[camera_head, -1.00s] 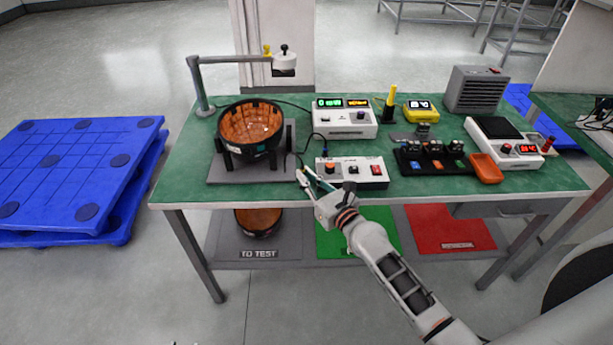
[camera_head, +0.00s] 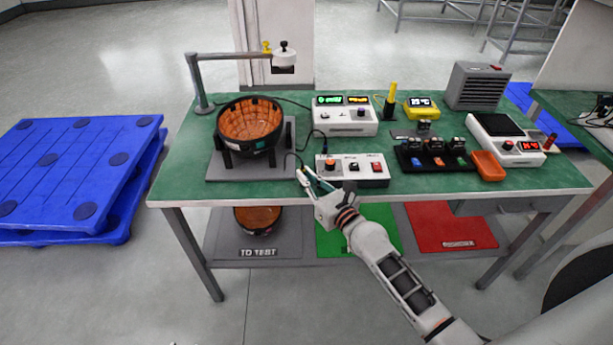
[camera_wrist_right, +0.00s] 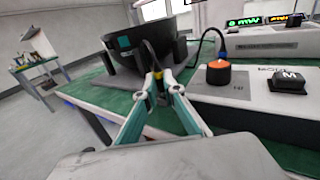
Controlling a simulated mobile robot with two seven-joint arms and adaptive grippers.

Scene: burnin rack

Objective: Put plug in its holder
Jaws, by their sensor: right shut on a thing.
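My right gripper (camera_head: 307,174) is at the table's front edge, between the bowl fixture and the white control box. It also shows in the right wrist view (camera_wrist_right: 162,88), with its fingers shut on a small dark plug with a yellow part (camera_wrist_right: 159,76). A dark cable (camera_wrist_right: 150,52) runs up from the plug toward the black bowl-shaped unit (camera_head: 252,126). The plug is mostly hidden by the fingers, and its tip cannot be made out. I cannot tell for certain which part is its holder. My left gripper is not in view.
The control box (camera_head: 352,170), with an orange knob, stands just right of the gripper. A second instrument (camera_head: 345,118) with lit displays stands behind, and another cable hangs from it. A grey plate (camera_head: 225,170) carries the bowl fixture. A dark tray (camera_head: 408,167) and orange bin (camera_head: 487,166) are farther right.

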